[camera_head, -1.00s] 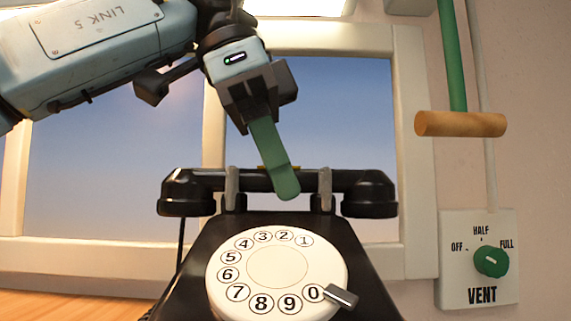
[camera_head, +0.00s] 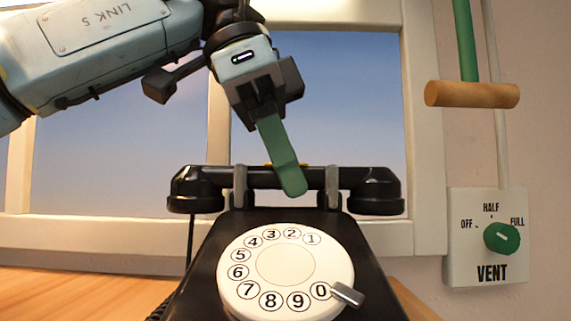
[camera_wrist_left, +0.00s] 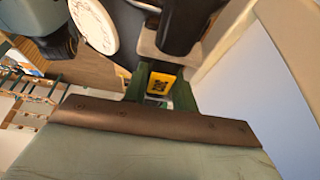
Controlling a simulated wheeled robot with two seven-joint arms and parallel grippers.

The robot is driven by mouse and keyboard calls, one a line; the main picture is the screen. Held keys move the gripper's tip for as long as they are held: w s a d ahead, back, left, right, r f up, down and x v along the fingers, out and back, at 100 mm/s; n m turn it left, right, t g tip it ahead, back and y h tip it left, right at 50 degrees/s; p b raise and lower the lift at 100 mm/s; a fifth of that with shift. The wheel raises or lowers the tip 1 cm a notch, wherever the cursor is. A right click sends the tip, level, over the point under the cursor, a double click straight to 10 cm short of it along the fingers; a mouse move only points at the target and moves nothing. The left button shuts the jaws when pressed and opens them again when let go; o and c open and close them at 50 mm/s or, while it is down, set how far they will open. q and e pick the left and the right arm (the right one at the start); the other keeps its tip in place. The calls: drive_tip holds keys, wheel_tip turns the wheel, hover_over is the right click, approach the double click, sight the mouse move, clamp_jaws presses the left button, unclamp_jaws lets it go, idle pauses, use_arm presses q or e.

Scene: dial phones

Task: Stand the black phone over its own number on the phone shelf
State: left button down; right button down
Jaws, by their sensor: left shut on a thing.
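The black phone (camera_head: 365,265) faces me in the head view, with a white dial (camera_head: 286,265) and its handset (camera_head: 196,188) across the top on two grey cradle posts. My left gripper (camera_head: 288,180) comes down from above with green fingers over the middle of the handset. It is shut. In the left wrist view a yellow piece with black marks (camera_wrist_left: 160,84) sits between the green fingers, beside the black handset (camera_wrist_left: 185,22). The phone's underside is hidden. I cannot make out the shelf or its numbers. My right gripper is out of view.
A wooden surface (camera_head: 90,275) lies behind the phone at lower left. Windows stand behind. On the right wall are a vent knob (camera_head: 501,238) and a wooden handle (camera_head: 472,95) on a green rod. The wrist view shows a rack-like structure (camera_wrist_left: 32,98) at left.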

use_arm(q)
drive_tip(key=shift+f, duration=0.2)
drive_tip(key=c, duration=1.1)
unclamp_jaws()
drive_tip(key=shift+o, duration=0.3)
drive_tip(key=shift+f, duration=0.1)
